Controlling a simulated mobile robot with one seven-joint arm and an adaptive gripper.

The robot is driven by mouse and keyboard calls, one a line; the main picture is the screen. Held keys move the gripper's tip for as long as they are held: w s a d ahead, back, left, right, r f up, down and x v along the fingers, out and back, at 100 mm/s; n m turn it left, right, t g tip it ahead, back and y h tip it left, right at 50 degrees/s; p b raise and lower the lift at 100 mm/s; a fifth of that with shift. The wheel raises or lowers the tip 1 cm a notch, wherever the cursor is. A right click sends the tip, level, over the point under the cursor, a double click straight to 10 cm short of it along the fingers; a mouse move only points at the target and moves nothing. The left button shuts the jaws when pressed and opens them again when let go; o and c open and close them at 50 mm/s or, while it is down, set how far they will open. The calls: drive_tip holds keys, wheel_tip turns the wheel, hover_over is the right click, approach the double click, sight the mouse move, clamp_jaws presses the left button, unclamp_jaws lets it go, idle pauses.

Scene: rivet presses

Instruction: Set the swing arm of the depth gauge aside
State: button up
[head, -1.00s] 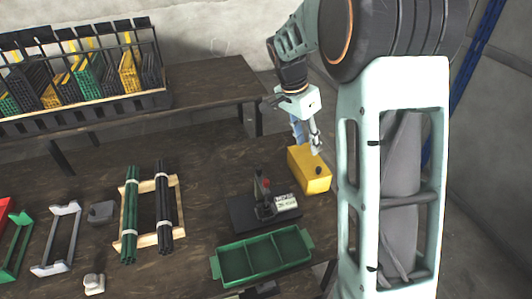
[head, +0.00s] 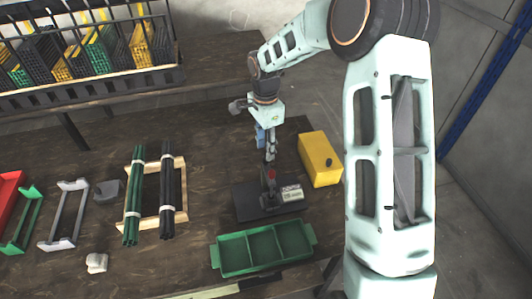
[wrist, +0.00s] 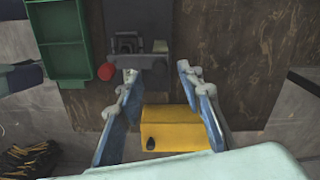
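A small device on a black base plate (head: 245,203) stands on the dark table in the head view; I take it for the depth gauge. It has a red knob (head: 271,174) on top and a pale labelled part (head: 291,193). A separate swing arm cannot be made out clearly. In the wrist view the black base (wrist: 138,14) is at the top, with the red knob (wrist: 105,72) just left of the left finger. My gripper (head: 268,156) points down above the device's far side. Its blue-grey fingers are apart and empty in the wrist view (wrist: 157,76).
A yellow block (head: 320,152) with a black knob stands right of the device, low between my fingers in the wrist view (wrist: 170,115). A green divided tray (head: 235,252) lies in front. Wooden racks (head: 181,215) with dark rods stand left. Bare table lies between rods and device.

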drive_tip(key=shift+f, duration=1.9)
clamp_jaws()
